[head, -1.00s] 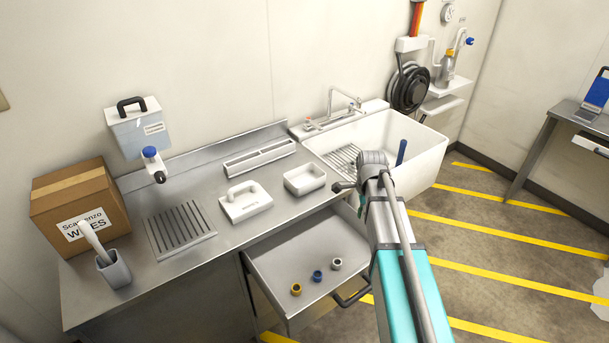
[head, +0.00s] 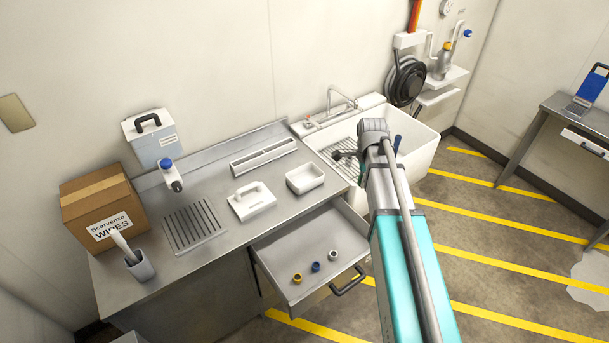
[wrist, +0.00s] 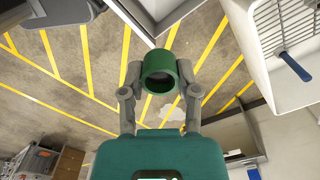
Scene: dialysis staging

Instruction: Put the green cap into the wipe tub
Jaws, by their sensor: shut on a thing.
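In the wrist view my gripper (wrist: 160,80) is shut on the green cap (wrist: 158,84), a short hollow ring held between the two fingertips with its opening showing. In the head view my arm's end is by the near left side of the sink, and I cannot make out the cap there. An open white tub (head: 306,180), which looks like the wipe tub, stands on the steel counter left of the arm's end. A white lid with a handle (head: 251,203) lies on the counter to its left.
An open drawer (head: 330,248) under the counter holds a yellow cap (head: 297,278), a blue cap (head: 316,267) and a grey-white cap (head: 333,255). The sink (head: 413,160) is on the right. A wipes box (head: 103,209) and a grey cup (head: 140,265) stand at the counter's left.

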